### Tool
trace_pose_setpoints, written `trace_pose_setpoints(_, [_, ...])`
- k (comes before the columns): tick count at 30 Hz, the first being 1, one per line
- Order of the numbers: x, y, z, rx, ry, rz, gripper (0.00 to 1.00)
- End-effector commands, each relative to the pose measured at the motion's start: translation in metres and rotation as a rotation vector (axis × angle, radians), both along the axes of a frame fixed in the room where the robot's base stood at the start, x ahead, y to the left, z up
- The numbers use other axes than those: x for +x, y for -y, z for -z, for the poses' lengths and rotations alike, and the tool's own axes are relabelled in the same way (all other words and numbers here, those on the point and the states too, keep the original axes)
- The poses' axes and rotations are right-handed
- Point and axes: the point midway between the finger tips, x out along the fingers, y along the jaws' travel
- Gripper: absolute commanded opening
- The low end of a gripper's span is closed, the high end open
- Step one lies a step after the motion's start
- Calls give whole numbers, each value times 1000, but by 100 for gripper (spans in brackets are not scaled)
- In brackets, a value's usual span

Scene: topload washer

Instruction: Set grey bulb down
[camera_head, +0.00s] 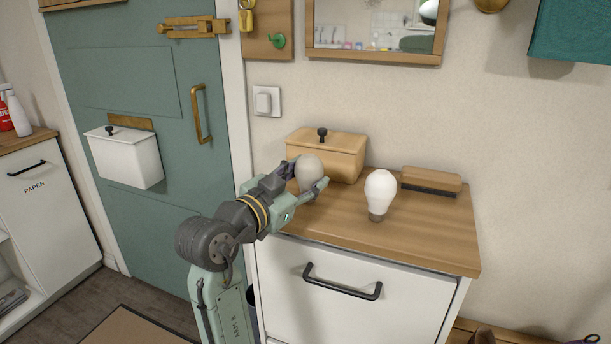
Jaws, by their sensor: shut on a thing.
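The grey bulb (309,170) is between the fingers of my gripper (308,185), at the left front part of the wooden cabinet top (424,240). My gripper is shut on it, reaching in from the left. The bulb's round grey end points up. Its lower end is hidden by the fingers, so I cannot tell whether it touches the top. A white bulb (380,192) stands upright to the right of my gripper, apart from it, with its metal base down.
A wooden box (338,150) with a black knob stands close behind the grey bulb. A wooden brush-like block (431,181) lies at the back right. The top's front right part is clear. A drawer with a black handle (342,287) is below.

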Motion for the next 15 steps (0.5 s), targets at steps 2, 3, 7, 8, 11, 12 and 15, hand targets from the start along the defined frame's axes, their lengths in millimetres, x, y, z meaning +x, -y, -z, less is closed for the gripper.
trace_pose_setpoints(2, [0, 0, 3, 0, 0, 0, 7])
trace_pose_setpoints(3, [0, 0, 3, -1, 1, 0, 7])
trace_pose_setpoints(7, [0, 0, 2, 0, 1, 0, 7])
trace_pose_setpoints(8, [0, 0, 3, 0, 1, 0, 7])
trace_pose_setpoints(11, [0, 0, 5, -1, 1, 0, 7])
trace_pose_setpoints(12, [0, 0, 7, -1, 1, 0, 7])
trace_pose_setpoints(15, [0, 0, 7, -1, 1, 0, 46])
